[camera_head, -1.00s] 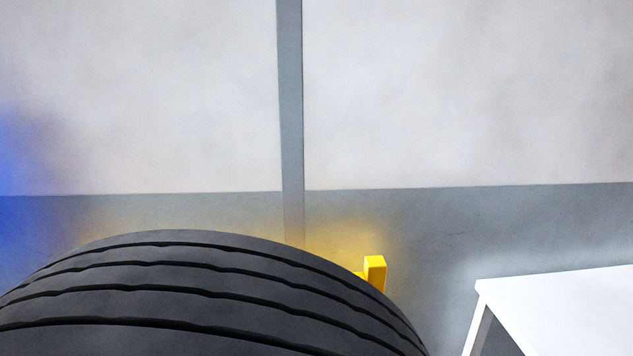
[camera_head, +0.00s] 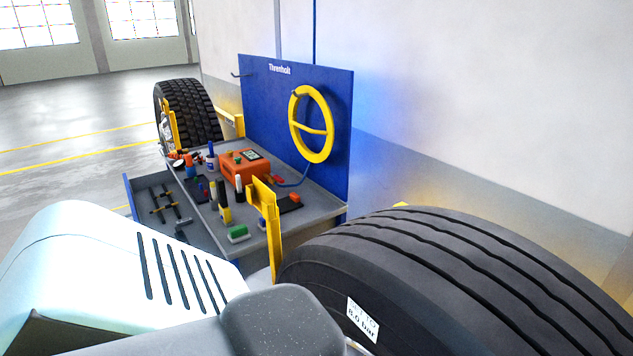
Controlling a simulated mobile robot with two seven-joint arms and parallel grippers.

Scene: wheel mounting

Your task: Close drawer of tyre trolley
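The tyre trolley stands left of centre, with a blue back panel (camera_head: 262,95) and a grey top tray (camera_head: 310,212) full of tools. Its drawer (camera_head: 129,195) is pulled out at the left side, toward the lower left, and holds several dark tools (camera_head: 165,205). The drawer's near end is hidden behind a white and grey body with dark slots at the lower left. Neither of my grippers shows in the view, so their place relative to the drawer cannot be told.
A large black tyre (camera_head: 470,270) with a pressure label fills the lower right, close to me. Another tyre (camera_head: 188,110) stands at the trolley's far end. A yellow bracket (camera_head: 270,225) rises at the near end. Open floor (camera_head: 70,120) lies left of the trolley.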

